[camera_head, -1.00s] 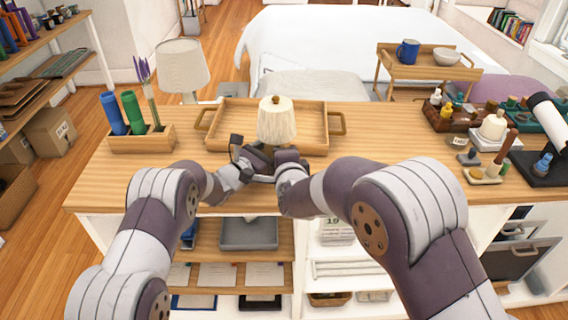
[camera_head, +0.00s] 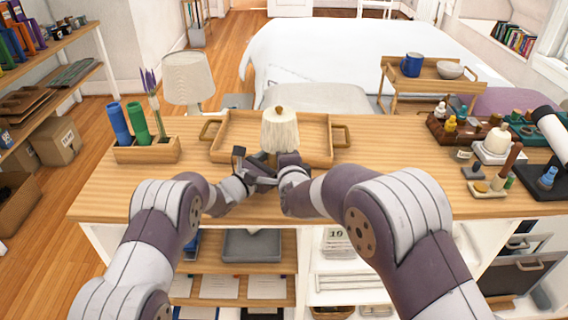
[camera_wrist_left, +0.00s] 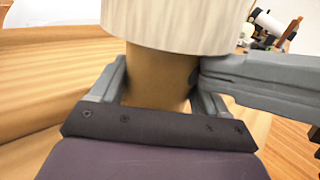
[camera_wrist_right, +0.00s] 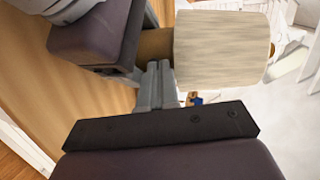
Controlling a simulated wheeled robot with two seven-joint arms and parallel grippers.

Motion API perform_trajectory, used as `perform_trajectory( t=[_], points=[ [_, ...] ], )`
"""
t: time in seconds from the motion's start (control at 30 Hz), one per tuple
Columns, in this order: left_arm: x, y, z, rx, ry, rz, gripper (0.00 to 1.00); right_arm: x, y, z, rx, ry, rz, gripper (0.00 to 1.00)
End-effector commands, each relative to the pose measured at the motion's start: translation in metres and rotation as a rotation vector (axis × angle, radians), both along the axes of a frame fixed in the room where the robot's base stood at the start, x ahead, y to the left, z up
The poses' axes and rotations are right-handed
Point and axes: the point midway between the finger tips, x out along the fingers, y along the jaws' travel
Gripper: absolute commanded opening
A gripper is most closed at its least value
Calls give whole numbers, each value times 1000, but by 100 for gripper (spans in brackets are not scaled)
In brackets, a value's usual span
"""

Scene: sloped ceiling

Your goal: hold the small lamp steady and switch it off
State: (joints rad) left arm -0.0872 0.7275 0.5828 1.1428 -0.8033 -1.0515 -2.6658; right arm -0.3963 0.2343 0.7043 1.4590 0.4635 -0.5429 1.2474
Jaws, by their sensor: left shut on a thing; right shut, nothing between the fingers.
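The small lamp (camera_head: 280,131) stands on the wooden counter in front of the tray, with a pale fabric shade and a small knob on top. In the left wrist view its tan base (camera_wrist_left: 157,75) sits between the fingers of my left gripper (camera_wrist_left: 155,85), which is shut on it below the shade (camera_wrist_left: 180,20). My right gripper (camera_wrist_right: 158,85) is shut and empty, its fingertips close against the lamp's base (camera_wrist_right: 155,44) just beside the shade (camera_wrist_right: 220,50). A dark spot on the base shows at the right fingertips in the left wrist view. I cannot tell whether the lamp is lit.
A wooden tray (camera_head: 228,128) lies behind the lamp. A pen holder (camera_head: 147,150) with blue and green tubes stands at left, near a larger lamp (camera_head: 188,80). Bottles and a stamp set (camera_head: 452,130) crowd the right. The counter (camera_head: 390,160) between is clear.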

Motion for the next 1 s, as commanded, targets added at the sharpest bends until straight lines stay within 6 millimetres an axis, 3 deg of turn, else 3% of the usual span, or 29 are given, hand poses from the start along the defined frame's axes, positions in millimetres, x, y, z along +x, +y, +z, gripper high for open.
perform_trajectory(
  t=[0.03,0.17,0.4,0.6,0.97,1.0],
  points=[
    [-5,-9,-1,4,-5,-25,31,-1,3,-2,-3,4,7,0],
    [-5,-9,-1,4,-5,-26,31,-14,1,3,-3,4,8,0],
    [-4,-7,-1,3,-1,-18,30,-60,-7,21,-1,0,4,0],
    [-3,-5,-1,3,-1,-15,30,-87,-13,30,0,-1,2,0],
    [-3,-4,-1,2,-1,-13,30,-94,-15,32,0,0,0,0],
    [-3,-4,-1,2,-1,-12,82,-94,-15,32,0,0,0,0]
  ],
)
